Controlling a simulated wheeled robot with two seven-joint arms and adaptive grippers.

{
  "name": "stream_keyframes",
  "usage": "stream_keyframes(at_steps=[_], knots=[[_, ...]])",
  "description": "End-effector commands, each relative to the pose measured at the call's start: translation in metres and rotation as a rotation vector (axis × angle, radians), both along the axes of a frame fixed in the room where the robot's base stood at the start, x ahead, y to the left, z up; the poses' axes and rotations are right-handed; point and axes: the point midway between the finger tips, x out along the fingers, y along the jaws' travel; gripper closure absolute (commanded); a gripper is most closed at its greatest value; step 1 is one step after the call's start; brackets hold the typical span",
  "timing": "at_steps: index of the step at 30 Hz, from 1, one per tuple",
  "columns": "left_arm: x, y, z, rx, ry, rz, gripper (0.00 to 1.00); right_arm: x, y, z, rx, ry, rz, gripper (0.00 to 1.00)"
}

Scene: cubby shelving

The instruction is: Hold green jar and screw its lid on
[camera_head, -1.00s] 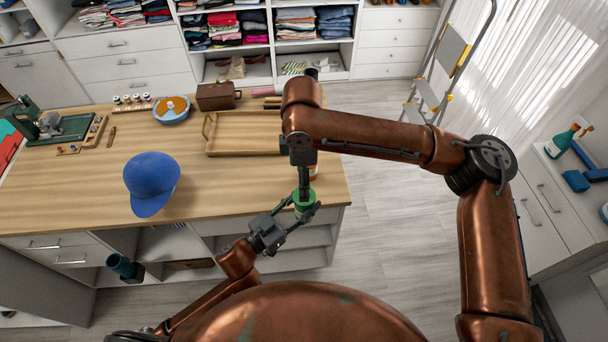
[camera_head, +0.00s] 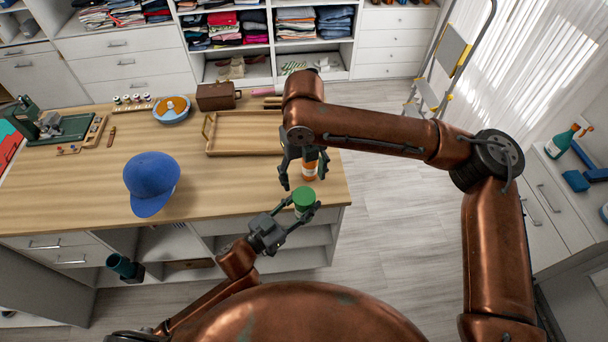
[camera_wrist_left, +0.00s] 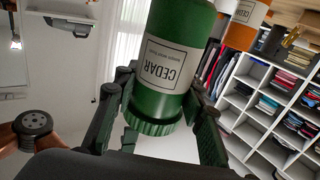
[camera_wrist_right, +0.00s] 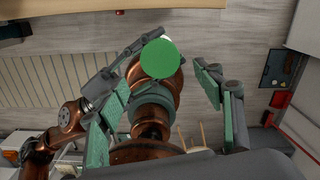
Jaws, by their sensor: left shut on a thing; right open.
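The green jar (camera_head: 304,208) is held near the table's front right corner. My left gripper (camera_head: 291,213) is shut on it from the lower left. In the left wrist view the jar (camera_wrist_left: 177,45) shows an inverted white CEDAR label. Its ribbed green lid (camera_wrist_left: 152,125) sits against the jar's end; I cannot tell how tight it is. My right gripper (camera_head: 303,181) is open and empty just above the jar. In the right wrist view the lid's round top (camera_wrist_right: 160,59) shows beyond the spread fingers of my right gripper (camera_wrist_right: 160,88).
An orange jar with a white label (camera_head: 310,168) stands on the table just behind my right gripper. A wooden tray (camera_head: 240,152) lies to its left. A blue cap (camera_head: 152,183) sits farther left, with bare tabletop between. Open floor lies right of the table.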

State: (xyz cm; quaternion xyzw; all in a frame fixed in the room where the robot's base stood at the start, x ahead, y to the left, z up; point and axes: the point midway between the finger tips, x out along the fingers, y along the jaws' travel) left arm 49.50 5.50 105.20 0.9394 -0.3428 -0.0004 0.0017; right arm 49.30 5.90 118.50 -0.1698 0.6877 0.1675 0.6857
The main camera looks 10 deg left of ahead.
Motion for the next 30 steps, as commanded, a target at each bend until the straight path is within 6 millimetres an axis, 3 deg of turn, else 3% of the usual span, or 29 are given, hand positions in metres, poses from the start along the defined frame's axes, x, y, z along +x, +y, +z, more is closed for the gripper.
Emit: stream_keyframes(at_steps=[6,19,30], knots=[[0.0,0.0,0.001,-0.001,-0.001,0.0,1.0,0.0,0.0,0.001,0.001,0.0,0.137,0.39],[0.0,0.0,0.001,-0.001,-0.001,0.0,1.0,0.0,0.0,-0.002,0.0,0.001,0.148,0.39],[0.0,0.0,0.001,-0.001,-0.001,0.0,1.0,-0.001,0.0,-0.052,-0.001,0.002,0.148,0.39]])
